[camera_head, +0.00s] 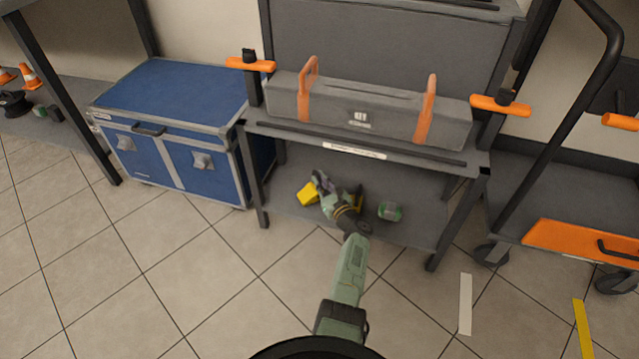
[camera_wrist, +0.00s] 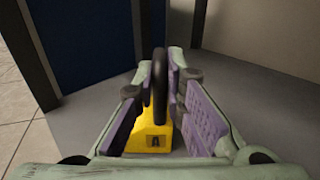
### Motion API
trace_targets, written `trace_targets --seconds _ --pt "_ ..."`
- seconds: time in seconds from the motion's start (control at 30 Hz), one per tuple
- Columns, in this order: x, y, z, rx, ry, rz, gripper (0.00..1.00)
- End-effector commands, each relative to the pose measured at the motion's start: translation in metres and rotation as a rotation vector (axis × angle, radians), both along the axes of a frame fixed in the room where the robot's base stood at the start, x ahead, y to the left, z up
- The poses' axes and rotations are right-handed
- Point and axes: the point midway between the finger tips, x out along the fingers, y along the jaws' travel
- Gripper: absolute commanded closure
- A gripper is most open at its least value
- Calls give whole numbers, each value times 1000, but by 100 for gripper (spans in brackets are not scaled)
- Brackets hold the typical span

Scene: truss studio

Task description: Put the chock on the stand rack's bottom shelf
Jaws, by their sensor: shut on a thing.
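The chock (camera_head: 308,195) is yellow and is over the stand rack's bottom shelf (camera_head: 285,207). In the wrist view the chock (camera_wrist: 150,134) shows between the fingers, with an upright black loop above it. My gripper (camera_head: 322,183) reaches in under the rack's upper shelf. In the wrist view my gripper (camera_wrist: 160,100) has its purple-padded fingers on either side of the loop, shut on the chock. The chock is low over the shelf surface; I cannot tell whether it touches.
A green roll-like item (camera_head: 390,211) lies on the bottom shelf to the right. The upper shelf holds a grey toolbox (camera_head: 375,113). A blue case (camera_head: 175,130) stands left of the rack; a cart with an orange panel (camera_head: 575,242) stands right. Bare shelf lies right of the green item.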

Motion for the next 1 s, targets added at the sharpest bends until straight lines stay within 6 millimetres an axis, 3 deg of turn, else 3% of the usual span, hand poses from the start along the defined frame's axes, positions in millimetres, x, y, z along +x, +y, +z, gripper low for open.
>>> trace_targets --seconds 0.37,0.4,0.7,1.0 --pt "1 0 -3 0 -4 1 100" --pt "0 0 -3 -1 -2 1 88" --pt "0 0 -2 0 -1 1 69" --pt "0 0 -1 0 -1 1 69"
